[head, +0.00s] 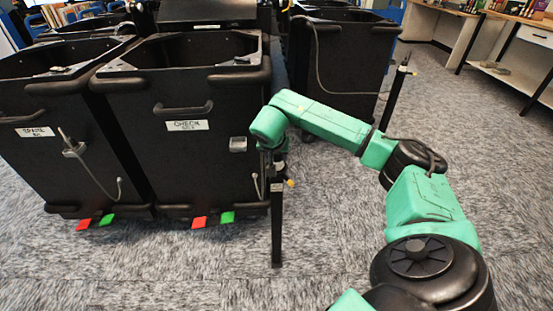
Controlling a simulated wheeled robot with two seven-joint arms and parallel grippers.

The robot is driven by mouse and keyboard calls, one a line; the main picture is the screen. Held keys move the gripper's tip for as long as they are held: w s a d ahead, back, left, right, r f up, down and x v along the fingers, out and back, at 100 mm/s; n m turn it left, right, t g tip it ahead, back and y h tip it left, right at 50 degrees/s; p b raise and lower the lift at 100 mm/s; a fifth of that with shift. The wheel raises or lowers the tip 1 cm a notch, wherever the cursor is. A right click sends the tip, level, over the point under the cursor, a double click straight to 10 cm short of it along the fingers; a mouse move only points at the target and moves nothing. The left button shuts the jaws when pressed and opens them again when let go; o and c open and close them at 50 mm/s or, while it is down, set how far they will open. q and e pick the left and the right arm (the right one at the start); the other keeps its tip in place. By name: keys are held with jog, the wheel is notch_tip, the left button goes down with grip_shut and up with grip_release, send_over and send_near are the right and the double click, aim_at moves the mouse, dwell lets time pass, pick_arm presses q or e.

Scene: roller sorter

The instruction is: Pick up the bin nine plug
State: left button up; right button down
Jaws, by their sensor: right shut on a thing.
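The black bin with a white label reading "CHECK" (165,133) stands left of centre; the label's small second line is too small to read. A small grey holder (238,145) sits on its front right and looks empty. A short pale cable (256,186) shows low on the bin's right front, close to my right gripper. My right gripper (277,173) points down at the top of a black post (277,228) and is shut on the plug, which is mostly hidden by the gripper. My left gripper is not in view.
A neighbouring bin (62,172) has a plug in a holder (73,149) with a cable. Red and green floor tabs (199,222) lie before the bins. More bins (345,65) stand behind. Another post (396,92) stands right. Front carpet is open; a bench (515,60) is at right.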

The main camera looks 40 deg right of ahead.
jog(key=shift+r, duration=0.1)
jog(key=shift+r, duration=0.35)
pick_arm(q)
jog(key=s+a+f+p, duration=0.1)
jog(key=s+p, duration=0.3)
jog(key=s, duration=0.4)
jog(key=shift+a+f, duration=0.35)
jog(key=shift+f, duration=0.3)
pick_arm(e)
notch_tip(320, 180, up, 19)
jog(key=shift+w, duration=0.1)
